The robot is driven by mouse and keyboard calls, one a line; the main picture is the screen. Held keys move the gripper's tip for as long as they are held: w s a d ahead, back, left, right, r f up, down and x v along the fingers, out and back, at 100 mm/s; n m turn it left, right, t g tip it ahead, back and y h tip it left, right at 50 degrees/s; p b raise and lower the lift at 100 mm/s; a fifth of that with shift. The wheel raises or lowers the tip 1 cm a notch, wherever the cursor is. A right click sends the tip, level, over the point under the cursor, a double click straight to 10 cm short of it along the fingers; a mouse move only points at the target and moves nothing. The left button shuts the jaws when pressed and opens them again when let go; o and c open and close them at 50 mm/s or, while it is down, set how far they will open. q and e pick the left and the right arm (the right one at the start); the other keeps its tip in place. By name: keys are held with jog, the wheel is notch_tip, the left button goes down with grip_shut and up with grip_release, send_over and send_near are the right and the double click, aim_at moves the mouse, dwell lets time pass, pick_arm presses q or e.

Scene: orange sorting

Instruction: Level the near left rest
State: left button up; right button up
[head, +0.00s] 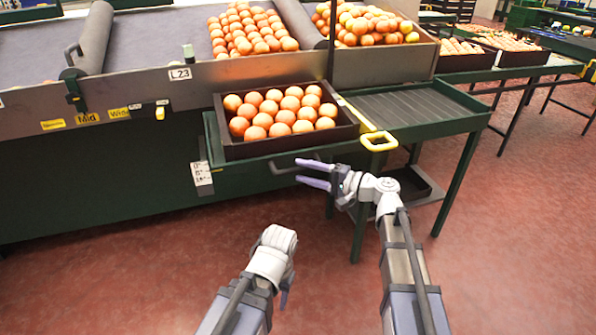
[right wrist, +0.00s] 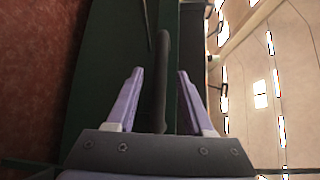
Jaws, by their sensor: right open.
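The near left rest (head: 218,160) is a green shelf bearing a dark crate (head: 240,150) full of oranges; it looks tilted towards me. A dark bar handle (head: 281,169) sticks out from its front edge. A white scale plate (head: 202,174) is at its left end; its marks are too small to read surely. My right gripper (head: 302,173) is open at the handle. In the right wrist view the handle (right wrist: 161,85) lies between the two purple fingers (right wrist: 157,95), with gaps on both sides. My left gripper (head: 284,285) hangs low in front, clear of the rest; its jaws are mostly hidden.
A green slatted stand (head: 430,104) with a yellow handle (head: 379,141) adjoins the rest on the right. The red floor (head: 510,230) is open at the right.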

jog(key=shift+x, duration=1.2)
jog(key=shift+c, duration=0.3)
grip_shut()
